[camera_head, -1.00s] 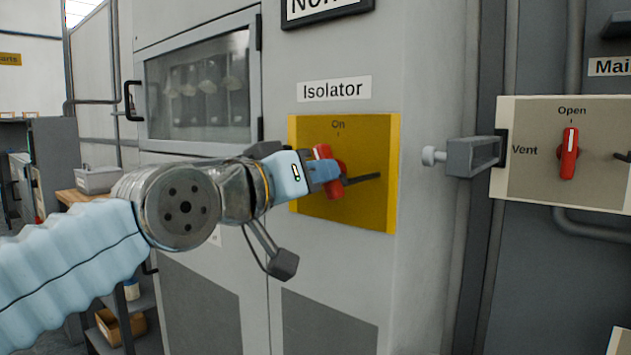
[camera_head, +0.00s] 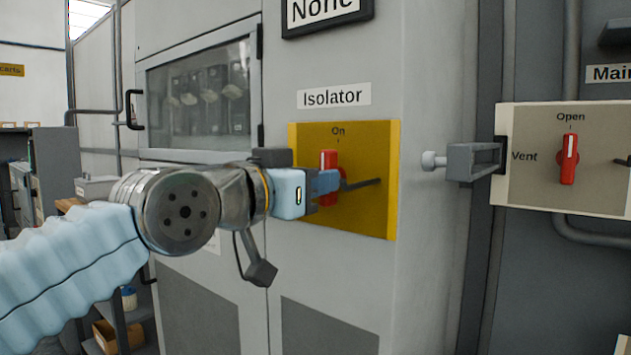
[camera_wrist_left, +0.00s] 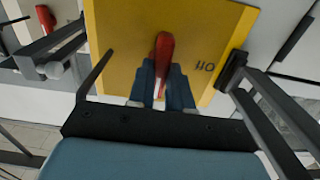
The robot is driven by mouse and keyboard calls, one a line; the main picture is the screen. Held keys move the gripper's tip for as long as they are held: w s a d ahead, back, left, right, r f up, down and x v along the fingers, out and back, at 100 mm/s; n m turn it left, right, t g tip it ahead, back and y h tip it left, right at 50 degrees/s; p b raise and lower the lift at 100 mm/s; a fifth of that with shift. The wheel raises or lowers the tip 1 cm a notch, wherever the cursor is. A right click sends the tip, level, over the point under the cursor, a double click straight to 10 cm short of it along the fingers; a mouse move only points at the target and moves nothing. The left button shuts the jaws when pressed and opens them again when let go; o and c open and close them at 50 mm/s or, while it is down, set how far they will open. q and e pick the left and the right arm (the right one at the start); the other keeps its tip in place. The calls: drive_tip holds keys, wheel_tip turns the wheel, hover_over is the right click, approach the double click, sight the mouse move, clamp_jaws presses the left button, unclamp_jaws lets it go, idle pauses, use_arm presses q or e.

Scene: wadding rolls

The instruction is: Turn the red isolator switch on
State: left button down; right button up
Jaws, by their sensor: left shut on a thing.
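The red isolator switch (camera_head: 329,160) sits on a yellow plate (camera_head: 363,220) under the "Isolator" label. In the head view its handle stands about upright, with its upper end just below the "On" mark (camera_head: 338,131). My left gripper (camera_head: 325,182) reaches in from the left and is shut on the handle. In the left wrist view the red handle (camera_wrist_left: 164,50) is between the two blue fingers (camera_wrist_left: 162,88), with the yellow plate behind. The fingers hide part of the handle. My right gripper is in neither view.
A grey bracket with a round knob (camera_head: 470,160) juts out to the right of the cabinet. Farther right, a pale panel (camera_head: 530,185) carries another red switch (camera_head: 569,160), with "Open" and "Vent" marks. A windowed cabinet door (camera_head: 200,95) is at left.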

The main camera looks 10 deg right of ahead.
use_arm(q)
drive_tip(key=shift+f, duration=0.15)
drive_tip(key=c, duration=1)
unclamp_jaws()
drive_tip(key=shift+c, duration=0.2)
drive_tip(key=b+v, duration=0.4)
drive_tip(key=v, duration=0.9)
drive_tip(key=shift+s+a, duration=0.25)
drive_tip(key=shift+a, duration=0.05)
